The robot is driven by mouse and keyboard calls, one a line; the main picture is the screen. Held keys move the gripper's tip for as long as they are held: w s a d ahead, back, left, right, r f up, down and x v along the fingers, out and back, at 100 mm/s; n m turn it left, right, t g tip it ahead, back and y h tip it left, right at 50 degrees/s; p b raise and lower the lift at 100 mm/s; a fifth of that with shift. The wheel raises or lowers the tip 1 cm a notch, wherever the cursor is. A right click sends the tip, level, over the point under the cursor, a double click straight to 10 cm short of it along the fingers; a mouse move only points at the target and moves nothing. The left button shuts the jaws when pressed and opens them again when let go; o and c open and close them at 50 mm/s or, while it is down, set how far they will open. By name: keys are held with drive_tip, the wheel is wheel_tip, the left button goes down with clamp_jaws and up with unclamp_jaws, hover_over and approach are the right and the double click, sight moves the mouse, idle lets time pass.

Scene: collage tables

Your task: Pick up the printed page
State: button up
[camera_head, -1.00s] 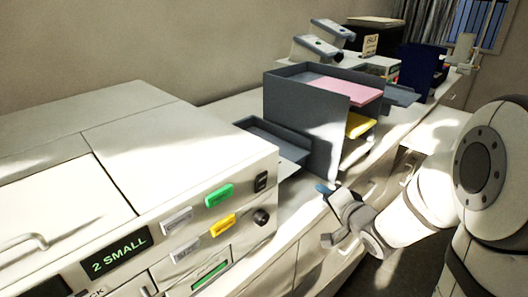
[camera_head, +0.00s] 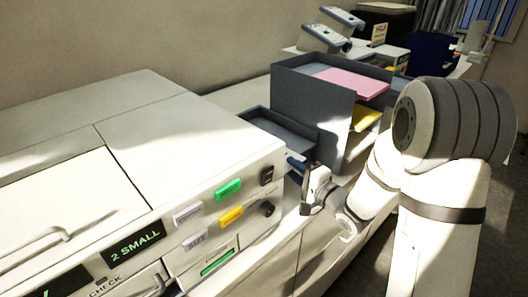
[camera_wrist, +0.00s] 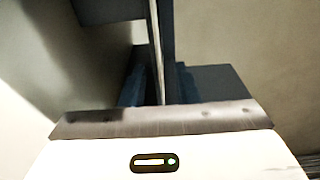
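My gripper (camera_head: 296,168) is at the right side of the copier, by the near edge of the dark output tray (camera_head: 272,121). In the wrist view my gripper (camera_wrist: 158,85) is open, with blue fingers apart on either side of a thin pale strip (camera_wrist: 154,45) and a dark blue edge beside it. The strip may be the printed page seen edge-on, but I cannot tell for sure. In the head view no page can be made out on the part of the tray that shows.
The copier (camera_head: 75,180) fills the left, with a green button (camera_head: 228,189) and a yellow one (camera_head: 231,216). A grey tray organizer (camera_head: 310,110) with pink paper (camera_head: 352,82) and yellow paper (camera_head: 366,118) stands close behind my gripper. A blue bin (camera_head: 425,61) is farther back.

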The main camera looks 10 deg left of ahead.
drive_tip(key=shift+w+a, duration=0.1)
drive_tip(key=shift+a, duration=0.05)
drive_tip(key=shift+c, duration=0.6)
clamp_jaws()
drive_tip(key=shift+r, duration=0.1)
